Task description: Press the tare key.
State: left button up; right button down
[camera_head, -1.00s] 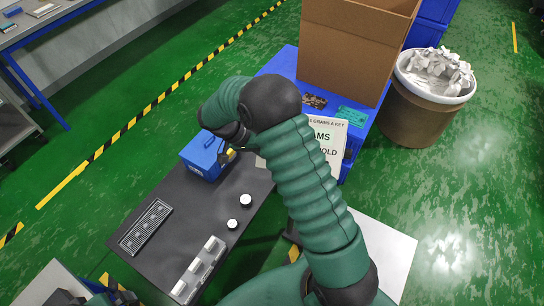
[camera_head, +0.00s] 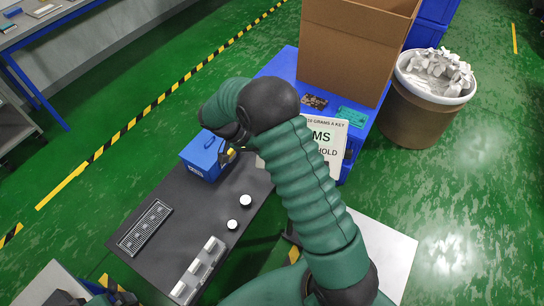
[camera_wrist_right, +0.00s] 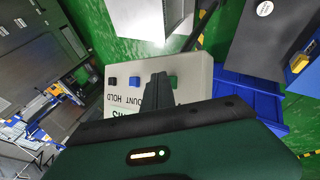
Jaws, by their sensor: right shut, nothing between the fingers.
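The words COUNT and HOLD are printed by the keys; no tare label is readable. My right gripper (camera_wrist_right: 158,82) is shut and empty, its fingertips over the panel between the two blue keys. Contact cannot be told. In the head view the lettered panel (camera_head: 328,140) is partly behind my right arm, which hides its gripper. A small part of my left arm seems to show at bottom left (camera_head: 122,297).
A blue box (camera_head: 203,156) stands on the dark bench (camera_head: 175,215), with two white round pieces, a slotted plate (camera_head: 146,226) and a white divided strip (camera_head: 200,270). A cardboard box (camera_head: 350,45) and a waste bin (camera_head: 425,105) stand beyond the panel.

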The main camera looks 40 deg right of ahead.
jog(key=shift+s+a+r+p, duration=0.35)
jog(key=shift+s+a+r, duration=0.1)
jog(key=shift+r, duration=0.1)
jog(key=shift+w, duration=0.1)
jog(key=s+a+r+p, duration=0.2)
jog(key=a+r, duration=0.1)
jog(key=shift+r, duration=0.3)
dwell(0.3)
jog(key=shift+d, duration=0.1)
dwell(0.5)
